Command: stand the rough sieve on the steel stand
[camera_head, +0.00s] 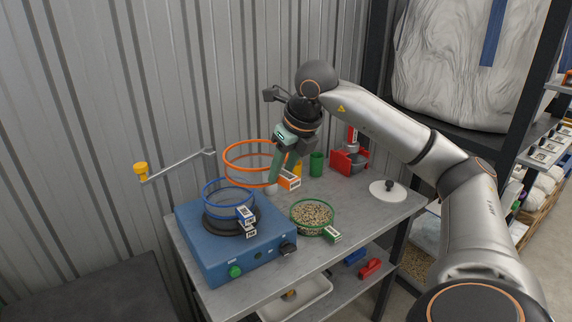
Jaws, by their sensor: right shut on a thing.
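My right gripper (273,186) reaches down from the right and is shut on an orange sieve (237,147) near its right side. The sieve is an orange ring with a label tag; I see through it, and it is held above the table behind the blue machine. The label is too small to read, so I cannot tell for sure that this is the rough sieve. No steel stand can be made out with certainty; a pale round plate with a dark knob (381,194) lies at the table's right. My left gripper is out of view.
A blue machine (204,240) with a blue sieve (229,205) on top fills the table's left. A green sieve of pebbles (312,214) stands front centre. Green cup (316,164) and red holder (343,164) stand behind.

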